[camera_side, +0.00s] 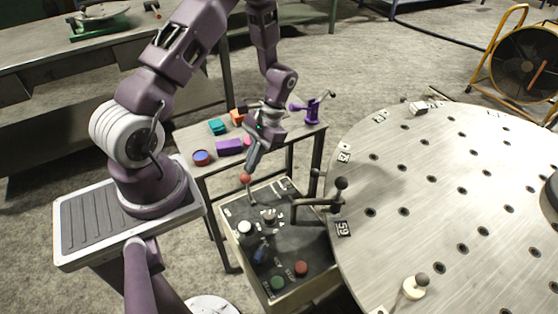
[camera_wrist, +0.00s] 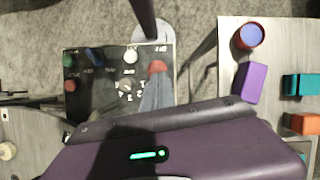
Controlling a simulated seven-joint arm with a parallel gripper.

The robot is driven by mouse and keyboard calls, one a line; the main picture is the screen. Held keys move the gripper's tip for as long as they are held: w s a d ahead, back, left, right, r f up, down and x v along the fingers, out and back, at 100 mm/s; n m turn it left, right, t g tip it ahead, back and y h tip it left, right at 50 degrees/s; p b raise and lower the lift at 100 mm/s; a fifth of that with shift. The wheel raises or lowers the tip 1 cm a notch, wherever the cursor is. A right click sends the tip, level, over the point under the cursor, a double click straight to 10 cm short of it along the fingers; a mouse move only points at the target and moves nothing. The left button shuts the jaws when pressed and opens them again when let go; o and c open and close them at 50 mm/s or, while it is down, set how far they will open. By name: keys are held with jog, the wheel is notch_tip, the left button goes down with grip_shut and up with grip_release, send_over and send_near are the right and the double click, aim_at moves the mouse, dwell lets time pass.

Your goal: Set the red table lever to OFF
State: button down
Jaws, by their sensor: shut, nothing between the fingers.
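The red ball-topped lever (camera_side: 245,179) rises from the far left part of the control box (camera_side: 240,206). In the wrist view its red knob (camera_wrist: 157,66) shows just past my fingertips. My gripper (camera_side: 250,172) is shut and empty, pointing down at the knob from above. The fingertips (camera_wrist: 156,84) are right beside the knob in both views; I cannot tell if they touch. The lever's shaft is mostly hidden in the wrist view, and its label is too small to read surely.
The box panel also carries a white button (camera_side: 245,228), a rotary knob (camera_side: 269,215), a blue switch (camera_side: 260,254), and green (camera_side: 277,283) and red (camera_side: 301,268) buttons. A black-knobbed crank (camera_side: 340,184) and the round table (camera_side: 400,200) stand right. A side bench (camera_side: 190,135) holds coloured blocks.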

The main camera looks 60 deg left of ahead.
jog(key=s+f, duration=0.1)
jog(key=s, duration=0.6)
jog(key=shift+s, duration=0.4)
jog(key=shift+s+f, duration=0.1)
notch_tip(320, 180, up, 11)
jog(key=s+a, duration=0.1)
jog(key=s, duration=0.1)
jog(key=shift+a+r, duration=0.2)
dwell(0.3)
dwell(0.4)
